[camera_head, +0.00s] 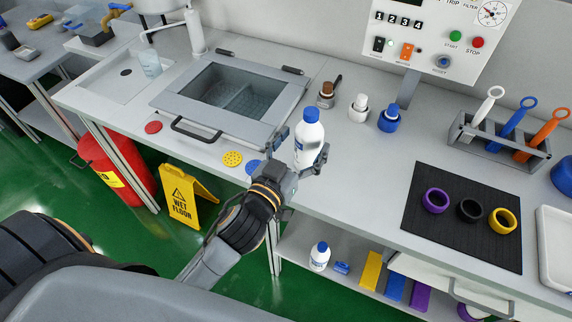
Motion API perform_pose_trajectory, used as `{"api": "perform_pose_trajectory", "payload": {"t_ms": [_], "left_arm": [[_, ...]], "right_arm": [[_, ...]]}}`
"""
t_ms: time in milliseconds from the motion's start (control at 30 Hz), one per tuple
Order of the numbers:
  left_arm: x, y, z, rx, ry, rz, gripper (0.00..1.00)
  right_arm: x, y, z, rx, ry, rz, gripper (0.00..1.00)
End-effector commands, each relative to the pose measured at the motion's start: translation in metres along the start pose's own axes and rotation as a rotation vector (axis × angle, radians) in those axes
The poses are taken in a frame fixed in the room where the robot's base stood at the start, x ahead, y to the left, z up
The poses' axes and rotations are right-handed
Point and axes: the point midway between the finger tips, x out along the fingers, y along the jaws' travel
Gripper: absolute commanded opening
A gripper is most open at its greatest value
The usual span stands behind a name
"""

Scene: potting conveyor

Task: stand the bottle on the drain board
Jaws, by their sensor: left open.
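The drain board (103,88) is the shallow light-grey recess with a dark hole at the left of the bench. A clear cup (150,63) stands at its right side. My right gripper is not in view.
The sink unit (165,100) with its clear lid and front handle lies between the bottle and the drain board. Red, yellow and blue discs (232,158) lie along the front edge. Small capped bottles (358,107) stand behind. A black mat (425,225) with rings is at right.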

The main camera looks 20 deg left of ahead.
Motion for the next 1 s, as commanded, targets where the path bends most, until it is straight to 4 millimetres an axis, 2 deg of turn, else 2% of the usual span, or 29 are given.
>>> {"api": "perform_pose_trajectory", "payload": {"t_ms": [33, 200, 433, 633, 1000], "left_arm": [[-0.012, 0.000, 0.004, -0.003, -0.003, 0.000, 0.78], [-0.044, 0.000, 0.004, -0.004, -0.004, -0.001, 0.78], [-0.075, 0.000, 0.003, -0.002, -0.002, -0.001, 0.78], [-0.087, 0.000, 0.001, -0.001, 0.000, -0.001, 0.78], [-0.088, 0.000, 0.000, -0.001, 0.001, -0.001, 0.78]], "right_arm": [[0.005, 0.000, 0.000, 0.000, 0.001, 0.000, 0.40], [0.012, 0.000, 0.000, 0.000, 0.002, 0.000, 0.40], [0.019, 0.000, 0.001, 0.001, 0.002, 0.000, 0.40], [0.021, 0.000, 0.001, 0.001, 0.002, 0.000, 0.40], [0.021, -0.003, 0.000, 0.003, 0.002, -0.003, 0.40]]}}
